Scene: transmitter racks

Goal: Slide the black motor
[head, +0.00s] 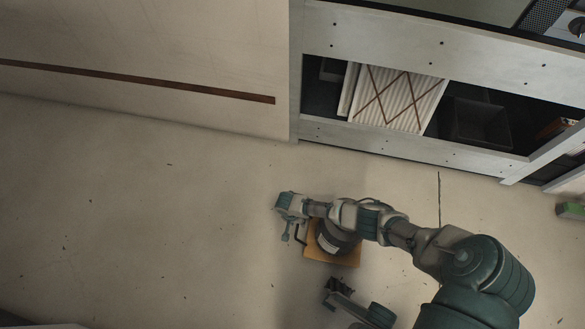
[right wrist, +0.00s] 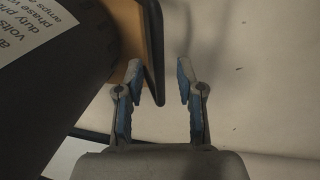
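The black motor (head: 336,238), a dark cylinder with a white printed label, stands on an orange-brown base (head: 347,260) on the floor. In the right wrist view the motor (right wrist: 65,70) fills the left side, with its label readable in part. A thin black handle bar (head: 299,235) sticks out from the base's left side. My right gripper (head: 287,232) is beside this bar. In the right wrist view it (right wrist: 159,82) is open, and the bar (right wrist: 157,60) shows between its fingers, nearer the left one. Contact is not visible. A dark part (head: 337,290), possibly my left gripper, shows below the motor.
A metal rack (head: 400,140) stands at the top right; its low opening holds a white ribbed panel (head: 405,100) and a dark bin (head: 480,122). A pale cabinet wall (head: 150,60) is at the upper left. The floor (head: 150,220) left of the motor is clear.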

